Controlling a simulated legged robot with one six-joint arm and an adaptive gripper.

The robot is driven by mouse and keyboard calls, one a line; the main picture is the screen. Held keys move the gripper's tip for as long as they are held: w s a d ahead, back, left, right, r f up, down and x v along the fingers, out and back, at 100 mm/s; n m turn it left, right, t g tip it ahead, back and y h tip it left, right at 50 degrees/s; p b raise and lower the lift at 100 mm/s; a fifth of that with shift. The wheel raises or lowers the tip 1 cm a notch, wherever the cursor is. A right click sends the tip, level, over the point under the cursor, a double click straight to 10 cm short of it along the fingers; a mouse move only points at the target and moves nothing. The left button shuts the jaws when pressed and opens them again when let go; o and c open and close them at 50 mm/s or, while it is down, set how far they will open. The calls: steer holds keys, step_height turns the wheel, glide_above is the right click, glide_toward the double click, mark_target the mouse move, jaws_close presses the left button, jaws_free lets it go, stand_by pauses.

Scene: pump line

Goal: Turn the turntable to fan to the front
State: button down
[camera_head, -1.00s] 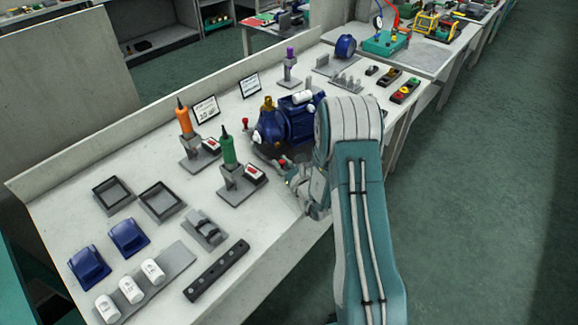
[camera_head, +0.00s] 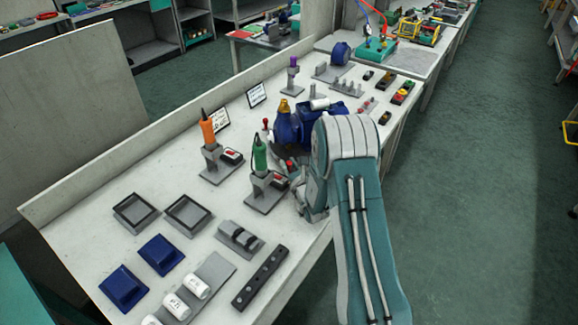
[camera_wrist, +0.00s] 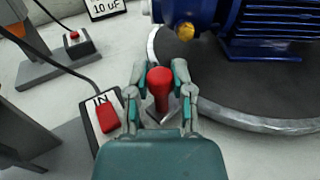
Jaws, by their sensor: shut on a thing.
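The turntable (camera_wrist: 215,85) is a dark round disc with a pale rim. A blue motor pump (camera_head: 325,112) stands on it; its blue body also shows in the wrist view (camera_wrist: 275,30). A red knob handle (camera_wrist: 159,82) stands at the disc's near edge. My gripper (camera_wrist: 160,92) is shut on this red knob, one finger on each side. In the head view my gripper (camera_head: 303,192) is at the bench's front edge, partly hidden by my arm. Another red knob (camera_head: 265,124) shows at the turntable's far left. The fan end cannot be made out clearly.
A green screwdriver in a stand (camera_head: 260,160) and its red-button box (camera_wrist: 105,115) are close left of my gripper. An orange screwdriver (camera_head: 207,132) stands behind. Trays, blue covers (camera_head: 160,254) and white cylinders lie on the left bench. The floor at right is clear.

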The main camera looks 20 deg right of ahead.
stand_by(0.3)
steer(key=shift+c, duration=2.4)
jaws_free()
steer(key=shift+a, duration=0.1)
steer(key=s, duration=0.4)
steer(key=s+d, duration=0.1)
steer(key=s, duration=0.7)
steer(key=shift+d, duration=0.15)
